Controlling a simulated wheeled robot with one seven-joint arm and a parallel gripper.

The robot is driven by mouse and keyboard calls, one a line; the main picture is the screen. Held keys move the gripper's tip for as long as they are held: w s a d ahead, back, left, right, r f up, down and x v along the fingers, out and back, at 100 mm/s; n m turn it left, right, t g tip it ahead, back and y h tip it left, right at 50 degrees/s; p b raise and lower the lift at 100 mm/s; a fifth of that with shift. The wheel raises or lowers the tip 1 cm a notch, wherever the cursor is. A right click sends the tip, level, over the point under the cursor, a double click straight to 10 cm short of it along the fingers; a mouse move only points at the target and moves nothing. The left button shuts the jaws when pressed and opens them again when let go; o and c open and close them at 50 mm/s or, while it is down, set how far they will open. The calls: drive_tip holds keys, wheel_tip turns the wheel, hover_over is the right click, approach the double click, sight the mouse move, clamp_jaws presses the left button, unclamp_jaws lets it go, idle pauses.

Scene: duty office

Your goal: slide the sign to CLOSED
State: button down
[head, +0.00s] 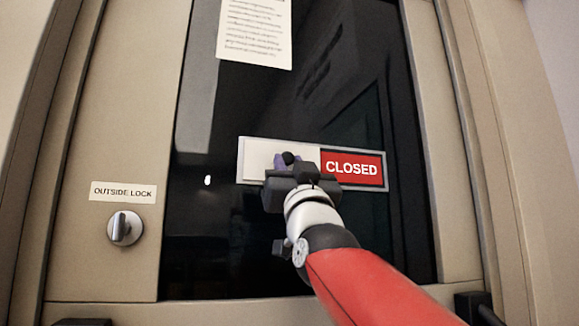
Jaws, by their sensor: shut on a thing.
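The sliding sign (313,145) is a long framed plate mounted on the dark glass of the door. Its right part shows a red panel with the word CLOSED (352,168). A plain white slider (262,150) covers the left part. My gripper and wrist hide the lower part of the slider and some of the sign's bottom edge.
A printed paper (254,32) is fixed to the glass above the sign. A lock knob (125,228) sits on the beige door frame at left, below a label reading OUTSIDE LOCK (123,192). The glass around the sign is otherwise clear.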

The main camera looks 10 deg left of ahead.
drive_tip(key=shift+s+a, duration=0.1)
drive_tip(key=shift+a, duration=0.05)
drive_tip(key=c, duration=1.2)
unclamp_jaws()
drive_tip(key=shift+a, duration=0.1)
drive_tip(key=b+v, duration=0.3)
drive_tip(key=v, duration=0.5)
drive_tip(key=shift+b, duration=0.4)
